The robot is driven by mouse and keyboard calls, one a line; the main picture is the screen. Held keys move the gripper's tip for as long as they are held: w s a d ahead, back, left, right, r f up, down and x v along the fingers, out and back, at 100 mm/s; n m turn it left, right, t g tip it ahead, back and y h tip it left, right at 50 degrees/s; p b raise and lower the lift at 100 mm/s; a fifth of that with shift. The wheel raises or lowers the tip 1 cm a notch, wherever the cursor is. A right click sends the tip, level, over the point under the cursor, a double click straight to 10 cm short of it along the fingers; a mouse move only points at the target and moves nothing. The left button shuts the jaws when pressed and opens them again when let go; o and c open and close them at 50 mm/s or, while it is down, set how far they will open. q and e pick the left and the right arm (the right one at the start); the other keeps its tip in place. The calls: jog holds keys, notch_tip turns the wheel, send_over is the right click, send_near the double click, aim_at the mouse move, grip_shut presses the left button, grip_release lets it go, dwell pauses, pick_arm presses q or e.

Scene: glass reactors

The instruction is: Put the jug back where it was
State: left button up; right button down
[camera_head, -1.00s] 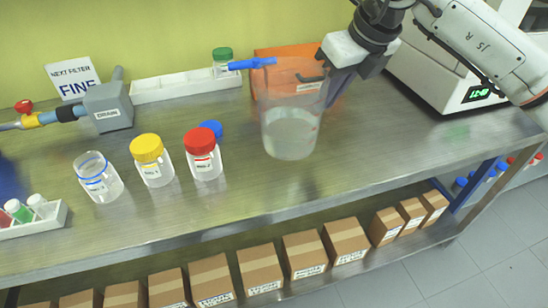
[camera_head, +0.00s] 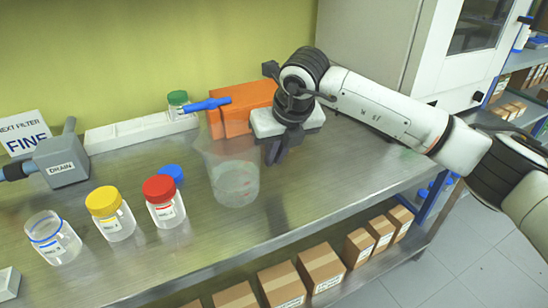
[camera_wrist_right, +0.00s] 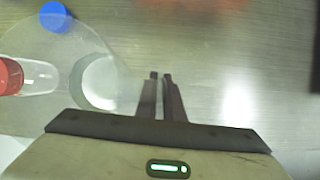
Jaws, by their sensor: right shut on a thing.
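The jug (camera_head: 235,182) is clear, with pale liquid low inside and red marks on its wall. It is upright over the bench, right of the red-capped bottle; I cannot tell whether its base touches the bench. My right gripper (camera_head: 274,154) is at the jug's right side, fingers pointing down and shut on its handle, which is hard to make out. In the right wrist view the jug (camera_wrist_right: 98,80) shows left of the nearly closed fingers (camera_wrist_right: 161,76). My left gripper is not in view.
A red-capped bottle (camera_head: 164,203), yellow-capped bottle (camera_head: 110,215), blue-ringed jar (camera_head: 53,238) and blue cap (camera_head: 172,173) stand left of the jug. Behind are an orange box (camera_head: 240,108), a white rack (camera_head: 128,134) and a green-capped bottle (camera_head: 178,104). The bench right of the gripper is clear.

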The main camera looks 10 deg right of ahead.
jog(key=shift+f, duration=0.55)
jog(key=shift+f, duration=0.15)
jog(key=c, duration=1.9)
grip_release()
jog(key=shift+r, duration=0.2)
jog(key=b+v, duration=0.1)
jog(key=v, duration=1.1)
jog(key=shift+f, duration=0.1)
